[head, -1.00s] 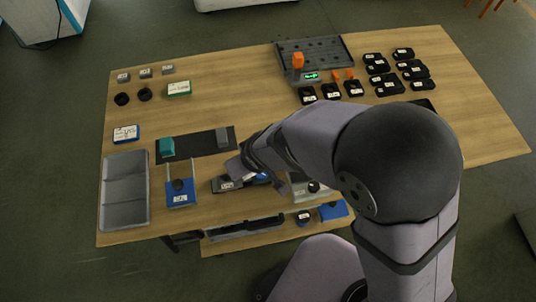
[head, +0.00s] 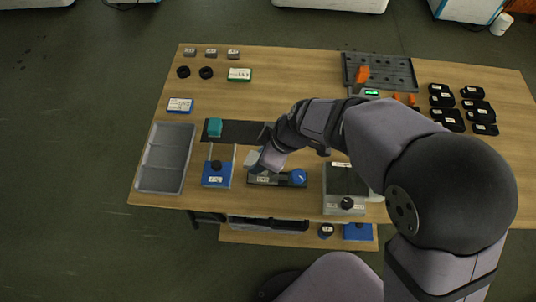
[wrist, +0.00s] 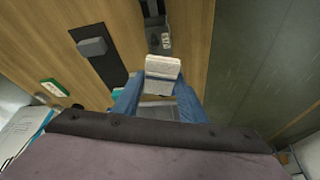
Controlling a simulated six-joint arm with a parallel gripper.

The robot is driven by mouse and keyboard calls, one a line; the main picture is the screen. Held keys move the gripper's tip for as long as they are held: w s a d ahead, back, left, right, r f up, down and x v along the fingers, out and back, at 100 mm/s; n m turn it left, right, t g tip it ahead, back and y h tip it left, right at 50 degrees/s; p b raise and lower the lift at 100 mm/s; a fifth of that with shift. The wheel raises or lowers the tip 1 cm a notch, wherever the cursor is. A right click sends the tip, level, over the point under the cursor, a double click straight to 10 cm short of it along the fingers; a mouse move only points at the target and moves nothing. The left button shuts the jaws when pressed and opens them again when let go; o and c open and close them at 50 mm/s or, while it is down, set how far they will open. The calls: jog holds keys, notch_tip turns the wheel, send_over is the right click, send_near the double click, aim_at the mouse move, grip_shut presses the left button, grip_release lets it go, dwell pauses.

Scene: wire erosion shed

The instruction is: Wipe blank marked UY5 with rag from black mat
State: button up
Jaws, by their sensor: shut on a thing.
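My gripper (wrist: 160,92) is shut on a pale, folded pad-like rag (wrist: 162,67), gripped between its blue fingers. In the head view the gripper (head: 256,166) and the pale rag (head: 252,158) are over the left end of a long dark holder (head: 283,182) with a blue knob. A small white label shows at the holder's left part; I cannot read it or tell the blank marked UY5 apart there. The holder also shows beyond the rag in the wrist view (wrist: 157,36). I cannot tell whether the rag touches it. The black mat (head: 240,132) lies behind, carrying a teal block (head: 214,127).
A grey block (wrist: 92,47) is also on the mat. A grey tray (head: 165,158) and a blue-based stand (head: 217,172) are to the left. A grey box with a black knob (head: 346,203) stands right of the holder. Several black pieces (head: 447,117) lie at far right.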

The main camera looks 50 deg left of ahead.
jog(key=n, duration=0.2)
jog(key=n+g, duration=0.1)
jog(key=shift+s+d+n+h, duration=0.25)
jog(key=shift+s+n+h, duration=0.05)
jog(key=shift+h, duration=0.1)
jog(key=shift+f, duration=0.1)
